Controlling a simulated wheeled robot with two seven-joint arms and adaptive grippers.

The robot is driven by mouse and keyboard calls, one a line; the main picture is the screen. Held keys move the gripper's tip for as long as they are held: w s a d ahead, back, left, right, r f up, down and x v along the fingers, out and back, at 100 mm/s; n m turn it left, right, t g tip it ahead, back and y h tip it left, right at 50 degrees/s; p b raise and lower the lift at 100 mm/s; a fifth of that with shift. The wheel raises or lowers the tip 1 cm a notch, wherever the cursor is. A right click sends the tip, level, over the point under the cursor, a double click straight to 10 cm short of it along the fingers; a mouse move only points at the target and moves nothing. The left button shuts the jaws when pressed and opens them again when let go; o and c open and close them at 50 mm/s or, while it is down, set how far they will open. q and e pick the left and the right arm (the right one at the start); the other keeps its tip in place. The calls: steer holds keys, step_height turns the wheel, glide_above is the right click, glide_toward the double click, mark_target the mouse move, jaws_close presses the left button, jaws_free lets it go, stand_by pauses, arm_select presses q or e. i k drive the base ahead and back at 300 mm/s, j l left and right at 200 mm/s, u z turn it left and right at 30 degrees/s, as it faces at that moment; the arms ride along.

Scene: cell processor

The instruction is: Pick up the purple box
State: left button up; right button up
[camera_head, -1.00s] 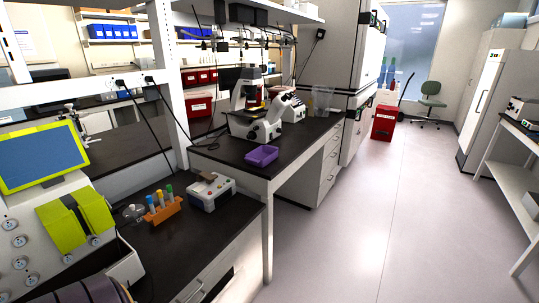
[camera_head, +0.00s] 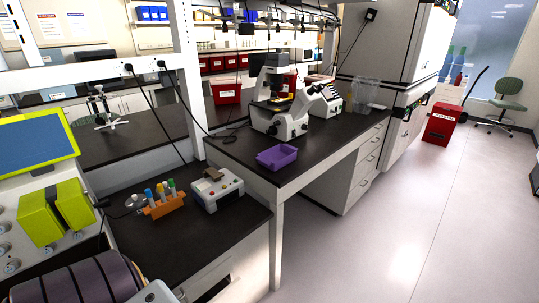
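The purple box (camera_head: 277,157) is a small open tray near the front edge of the dark bench, in front of the microscope. It lies flat and nothing holds it. Neither of my grippers shows in the head view.
The dark bench (camera_head: 240,146) carries a white microscope (camera_head: 290,124) behind the box. A nearer, lower bench holds an orange tube rack (camera_head: 163,205) and a white device (camera_head: 217,190). Clear floor (camera_head: 390,215) lies to the right. A red bin (camera_head: 442,124) stands farther back.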

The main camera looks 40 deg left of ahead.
mark_target(275, 157)
steer(key=i+l+u, duration=0.15)
steer(key=i+u, duration=0.25)
steer(key=i+l+u, duration=0.7)
steer(key=i+l, duration=0.15)
